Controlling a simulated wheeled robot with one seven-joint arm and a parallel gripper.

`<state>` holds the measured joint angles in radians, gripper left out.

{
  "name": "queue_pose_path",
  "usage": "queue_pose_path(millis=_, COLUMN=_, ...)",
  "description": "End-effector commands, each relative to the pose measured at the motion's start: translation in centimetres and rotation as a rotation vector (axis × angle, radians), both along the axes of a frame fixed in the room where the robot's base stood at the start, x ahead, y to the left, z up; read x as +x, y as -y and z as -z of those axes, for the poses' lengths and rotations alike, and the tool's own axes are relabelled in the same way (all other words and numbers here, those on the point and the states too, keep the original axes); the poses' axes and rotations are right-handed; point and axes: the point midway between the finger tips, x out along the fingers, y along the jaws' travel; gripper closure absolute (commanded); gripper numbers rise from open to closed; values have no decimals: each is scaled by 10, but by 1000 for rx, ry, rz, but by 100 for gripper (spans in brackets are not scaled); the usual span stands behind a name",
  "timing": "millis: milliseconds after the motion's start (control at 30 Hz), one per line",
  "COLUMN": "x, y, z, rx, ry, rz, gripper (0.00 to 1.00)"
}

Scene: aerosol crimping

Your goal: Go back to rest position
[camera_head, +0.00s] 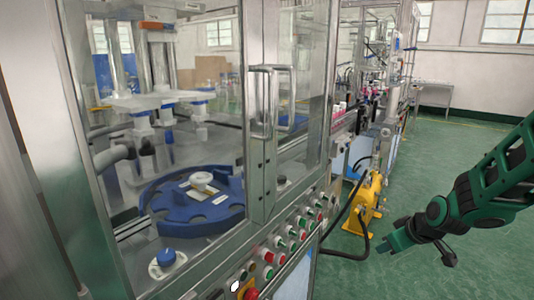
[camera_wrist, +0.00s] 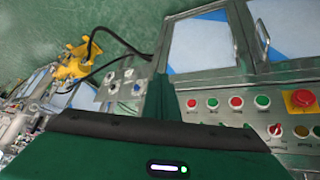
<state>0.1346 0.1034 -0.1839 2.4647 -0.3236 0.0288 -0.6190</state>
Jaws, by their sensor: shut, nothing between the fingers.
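My dark green gripper (camera_head: 394,244) is at the right of the head view, at the end of my green arm, which reaches in from the right edge. It is in open air to the right of the machine's button panel (camera_head: 290,240), apart from it. Its fingers look shut, with nothing seen between them. In the wrist view, a green finger (camera_wrist: 159,100) shows above the dark edge of my gripper body, in front of the panel with red and green buttons (camera_wrist: 236,103).
A glass-doored machine with a metal door handle (camera_head: 263,102) and a blue rotary table (camera_head: 205,222) fills the left. A yellow pump-like unit (camera_head: 366,200) with black hoses stands on the floor behind my gripper. Green floor (camera_head: 450,155) lies open at the right.

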Motion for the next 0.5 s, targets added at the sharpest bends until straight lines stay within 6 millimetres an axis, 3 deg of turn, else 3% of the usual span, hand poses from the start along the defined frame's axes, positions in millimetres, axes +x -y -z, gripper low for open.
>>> queue_pose_path(millis=300, x=-128, y=56, z=-41, rx=29, ry=-283, rz=358, gripper=100)
queue_pose_path(millis=500, x=-219, y=72, z=-64, rx=79, ry=-448, rz=634, gripper=100)
